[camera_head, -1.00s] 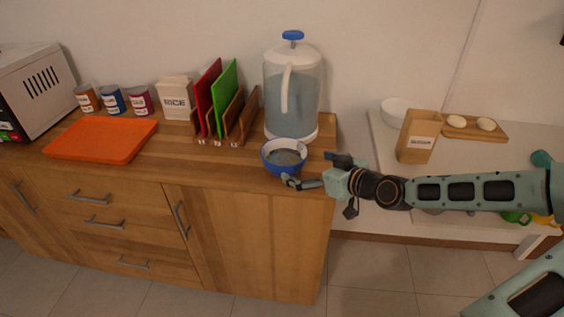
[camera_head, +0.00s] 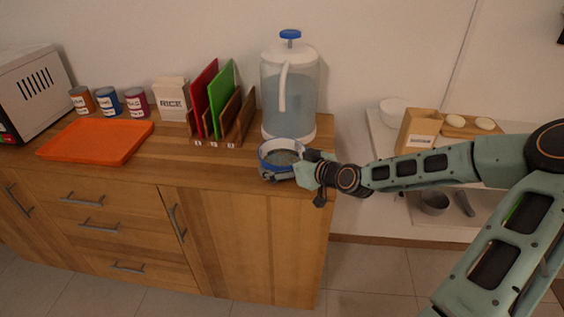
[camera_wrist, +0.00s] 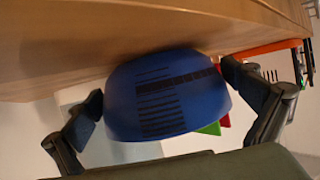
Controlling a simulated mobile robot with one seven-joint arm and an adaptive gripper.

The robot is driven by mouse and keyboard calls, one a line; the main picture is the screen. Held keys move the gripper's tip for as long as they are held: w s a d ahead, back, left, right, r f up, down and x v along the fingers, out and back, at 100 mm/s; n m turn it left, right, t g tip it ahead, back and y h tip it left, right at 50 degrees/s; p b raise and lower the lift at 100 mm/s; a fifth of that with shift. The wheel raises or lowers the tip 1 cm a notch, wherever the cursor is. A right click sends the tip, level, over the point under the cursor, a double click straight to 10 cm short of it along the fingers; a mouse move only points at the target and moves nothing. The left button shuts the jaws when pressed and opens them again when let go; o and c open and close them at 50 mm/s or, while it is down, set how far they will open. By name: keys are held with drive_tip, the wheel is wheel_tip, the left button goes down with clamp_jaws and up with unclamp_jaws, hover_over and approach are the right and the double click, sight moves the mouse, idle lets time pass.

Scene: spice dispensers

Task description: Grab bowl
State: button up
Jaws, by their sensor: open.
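The blue bowl (camera_head: 281,152) with a pale, greyish inside stands upright near the front right edge of the wooden counter, in front of the water dispenser. Its blue outer wall (camera_wrist: 165,95) fills the middle of the wrist view, which appears upside down. My gripper (camera_head: 288,166) is open at the bowl, with its wrist on the bowl's right side. In the wrist view the two dark fingers (camera_wrist: 168,100) lie on either side of the bowl. Whether they touch it cannot be told. Part of the bowl's front and right side is hidden by my gripper in the head view.
The water dispenser (camera_head: 289,92) stands close behind the bowl. A rack with red and green boards (camera_head: 222,97) is behind left. An orange tray (camera_head: 97,141) lies farther left. Counter between tray and bowl is clear. A lower white shelf unit at right holds a wooden box (camera_head: 418,131).

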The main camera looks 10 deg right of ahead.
drive_tip(key=shift+w+a+f, duration=0.1)
drive_tip(key=shift+w+f, duration=0.05)
drive_tip(key=shift+w, duration=0.1)
drive_tip(key=shift+c, duration=0.3)
drive_tip(key=c, duration=1.2)
drive_tip(key=shift+o, duration=0.2)
drive_tip(key=shift+r, duration=0.2)
